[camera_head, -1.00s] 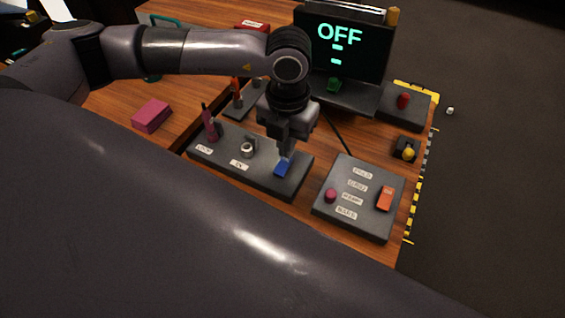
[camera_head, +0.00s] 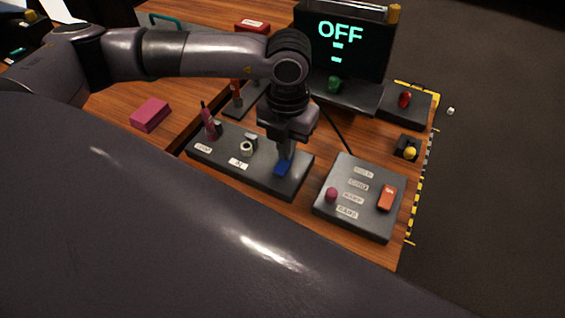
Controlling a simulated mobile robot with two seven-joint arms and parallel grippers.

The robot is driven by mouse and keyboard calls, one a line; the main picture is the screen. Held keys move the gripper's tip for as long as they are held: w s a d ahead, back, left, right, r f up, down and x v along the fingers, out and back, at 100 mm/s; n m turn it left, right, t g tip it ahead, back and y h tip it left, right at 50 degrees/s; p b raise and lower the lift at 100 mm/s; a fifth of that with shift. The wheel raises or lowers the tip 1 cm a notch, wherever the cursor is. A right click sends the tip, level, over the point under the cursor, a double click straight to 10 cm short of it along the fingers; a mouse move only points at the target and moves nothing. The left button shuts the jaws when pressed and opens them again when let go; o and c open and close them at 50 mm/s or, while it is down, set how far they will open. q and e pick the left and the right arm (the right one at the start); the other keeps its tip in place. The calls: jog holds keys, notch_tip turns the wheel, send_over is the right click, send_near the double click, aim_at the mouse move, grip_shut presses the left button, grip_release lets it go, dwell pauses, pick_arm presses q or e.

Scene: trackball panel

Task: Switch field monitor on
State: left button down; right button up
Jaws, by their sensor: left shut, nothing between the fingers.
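The monitor (camera_head: 365,50) stands at the back of the table and reads "OFF" in green letters. A dark control panel (camera_head: 262,180) in the middle carries a purple lever, a round white-grey knob (camera_head: 246,148) and a blue switch (camera_head: 283,168). My left gripper (camera_head: 285,157) points down over the blue switch. Its fingers are shut, with the tips at or just above the switch; I cannot tell if they touch. My right gripper is not in view.
A second panel (camera_head: 350,170) at right has labels, a pink knob (camera_head: 331,195) and an orange switch (camera_head: 387,198). A red button (camera_head: 405,100) and a yellow ball (camera_head: 410,153) sit near the right edge. A magenta block (camera_head: 150,115) lies at left.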

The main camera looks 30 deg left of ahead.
pick_arm(q)
jog(key=shift+f+b, duration=0.45)
jog(key=shift+f, duration=0.1)
jog(key=shift+r, duration=0.15)
jog(key=shift+r+p, duration=2.2)
jog(key=shift+r, duration=1.25)
